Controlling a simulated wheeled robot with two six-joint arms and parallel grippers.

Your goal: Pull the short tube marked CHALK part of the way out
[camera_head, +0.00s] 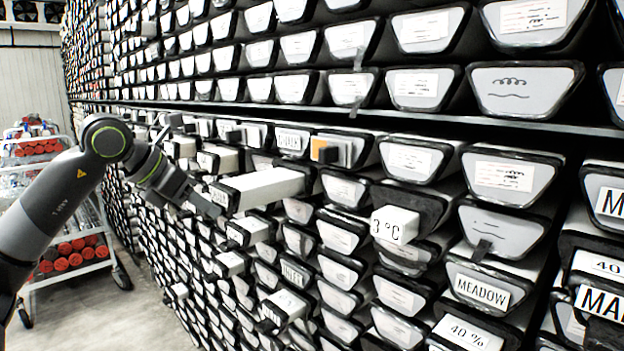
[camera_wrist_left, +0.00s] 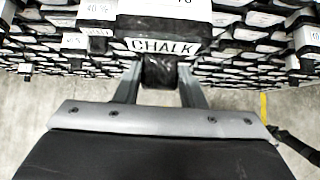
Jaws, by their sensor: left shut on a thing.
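The tube marked CHALK (camera_wrist_left: 163,46) is in the wrist view, its black-lettered white label facing me. A dark tab (camera_wrist_left: 158,72) sits below the label. My left gripper (camera_wrist_left: 160,86) has one finger on each side of this tab and is shut on it. In the head view, my left gripper (camera_head: 207,202) is at the dark front end of a long white-topped tube (camera_head: 265,187), which sticks out of the rack past its neighbours. Its label is turned away there. My right gripper is not in view.
A cart (camera_head: 100,267) with red-ended tubes stands at the left. Floor (camera_head: 120,325) shows beside the rack.

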